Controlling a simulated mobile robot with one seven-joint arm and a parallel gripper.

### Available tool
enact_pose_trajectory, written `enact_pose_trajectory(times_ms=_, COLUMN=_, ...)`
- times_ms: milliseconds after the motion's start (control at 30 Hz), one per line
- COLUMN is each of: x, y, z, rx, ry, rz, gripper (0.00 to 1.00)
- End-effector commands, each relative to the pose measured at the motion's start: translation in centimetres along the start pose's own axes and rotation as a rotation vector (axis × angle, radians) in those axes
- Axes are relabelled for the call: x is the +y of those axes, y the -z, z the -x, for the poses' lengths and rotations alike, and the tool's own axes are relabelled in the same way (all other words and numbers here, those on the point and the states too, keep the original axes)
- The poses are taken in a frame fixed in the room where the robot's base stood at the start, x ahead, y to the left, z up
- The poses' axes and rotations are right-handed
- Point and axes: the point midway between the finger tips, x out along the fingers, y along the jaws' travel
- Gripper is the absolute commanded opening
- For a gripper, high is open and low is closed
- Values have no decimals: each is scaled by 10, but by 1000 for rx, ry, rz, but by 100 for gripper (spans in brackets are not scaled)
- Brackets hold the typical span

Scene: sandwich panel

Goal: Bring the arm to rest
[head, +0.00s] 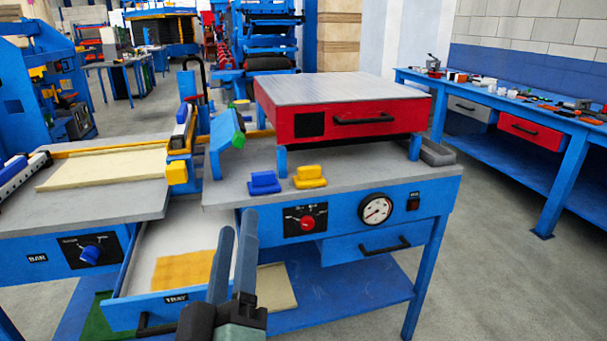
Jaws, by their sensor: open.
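My gripper (236,222) is at the lower middle of the head view, its two dark blue-grey fingers pointing up and apart. It is open and nothing shows between the fingers. It appears in front of the open drawer marked TRAY (160,240), covering part of its right side. A yellow-orange slab (183,270) lies in that drawer. How far the fingers are from the drawer I cannot tell. The rest of my arm is outside the view.
A blue bench (340,170) carries a red box with a metal top (340,92). Blue (264,182) and yellow (309,177) handled blocks sit at its front. A pale sheet (105,168) lies on the left table. A lower drawer (372,246) is shut. Floor is clear at right.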

Motion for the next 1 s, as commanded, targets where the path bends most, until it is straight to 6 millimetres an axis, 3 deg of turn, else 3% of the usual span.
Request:
enact_pose_trajectory(times_ms=33, x=42, y=15, z=-14, rx=32, ry=-70, rz=-108, gripper=46)
enact_pose_trajectory(times_ms=100, x=88, y=34, z=-25, rx=78, ry=-131, rz=-258, gripper=46)
enact_pose_trajectory(times_ms=200, x=144, y=60, z=-29, rx=162, ry=-188, rz=-440, gripper=46)
enact_pose_trajectory(times_ms=400, x=229, y=110, z=-17, rx=345, ry=-230, rz=-701, gripper=46)
enact_pose_trajectory(times_ms=500, x=263, y=134, z=-3, rx=443, ry=-226, rz=-801, gripper=46)
enact_pose_trajectory(times_ms=767, x=302, y=174, z=-31, rx=421, ry=-218, rz=-793, gripper=46)
enact_pose_trajectory(times_ms=1000, x=352, y=220, z=-57, rx=420, ry=-217, rz=-792, gripper=46)
